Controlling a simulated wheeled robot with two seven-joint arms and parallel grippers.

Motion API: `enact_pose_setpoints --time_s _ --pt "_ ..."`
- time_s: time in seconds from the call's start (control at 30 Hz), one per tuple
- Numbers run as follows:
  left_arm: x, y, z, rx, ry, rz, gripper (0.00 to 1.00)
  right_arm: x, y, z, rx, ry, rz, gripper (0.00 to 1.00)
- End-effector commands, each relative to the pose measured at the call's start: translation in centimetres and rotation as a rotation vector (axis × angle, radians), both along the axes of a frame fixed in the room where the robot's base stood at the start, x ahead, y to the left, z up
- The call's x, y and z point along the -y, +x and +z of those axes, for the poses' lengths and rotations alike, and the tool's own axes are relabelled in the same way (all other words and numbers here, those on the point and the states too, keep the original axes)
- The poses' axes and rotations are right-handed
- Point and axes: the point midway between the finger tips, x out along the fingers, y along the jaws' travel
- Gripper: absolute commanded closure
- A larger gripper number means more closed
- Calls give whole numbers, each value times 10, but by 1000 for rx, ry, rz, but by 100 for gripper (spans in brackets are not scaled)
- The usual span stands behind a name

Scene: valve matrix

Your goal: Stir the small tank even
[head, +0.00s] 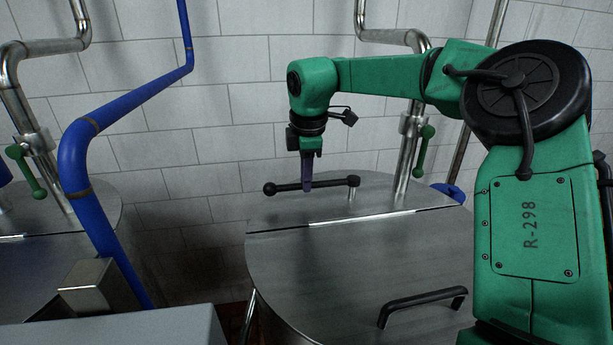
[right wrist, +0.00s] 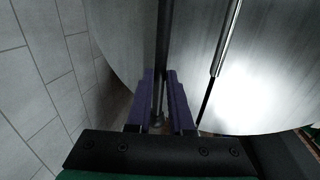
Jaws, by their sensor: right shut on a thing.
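The small tank (head: 340,262) is a round steel vessel with a flat lid in the middle of the head view. A black crank bar with a ball end (head: 270,188) lies level above the back part of the lid, on a short steel post (head: 352,191). My right gripper (head: 307,186) points down and is shut on the crank bar, between the ball and the post. In the right wrist view the purple fingers (right wrist: 162,105) flank the dark bar (right wrist: 162,45), with the steel lid behind. The inside of the tank is hidden. My left gripper is not in view.
A black lid handle (head: 422,305) is on the front half of the lid. A steel pipe with a green valve lever (head: 424,147) rises behind the tank. A blue pipe (head: 75,165) and another tank (head: 35,260) stand at the left. The tiled wall is close behind.

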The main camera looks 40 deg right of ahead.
Motion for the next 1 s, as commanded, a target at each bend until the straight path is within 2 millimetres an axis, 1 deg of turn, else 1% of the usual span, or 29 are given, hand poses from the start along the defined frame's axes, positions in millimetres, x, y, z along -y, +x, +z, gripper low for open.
enact_pose_setpoints --time_s 0.23,0.27,0.3,0.33,0.63,0.73,0.77,0.87,0.97,1.0 --pt "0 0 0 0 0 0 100 2 1 2 9 -5 -3 100" --pt "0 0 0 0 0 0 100 2 1 2 9 -5 -3 77" --pt "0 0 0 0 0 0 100 2 1 2 9 -5 -3 61" --pt "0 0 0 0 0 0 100 2 1 2 8 -4 -2 51" --pt "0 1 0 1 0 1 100 1 1 1 4 -3 0 51" --pt "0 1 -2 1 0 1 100 0 0 8 7 -2 0 51" --pt "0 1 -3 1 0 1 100 0 -1 12 7 -2 0 51" --pt "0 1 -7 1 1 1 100 -2 -5 33 9 -1 0 51" --pt "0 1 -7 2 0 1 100 -4 -10 64 10 -1 -1 51" --pt "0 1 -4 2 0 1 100 -5 -12 78 9 -1 0 51"
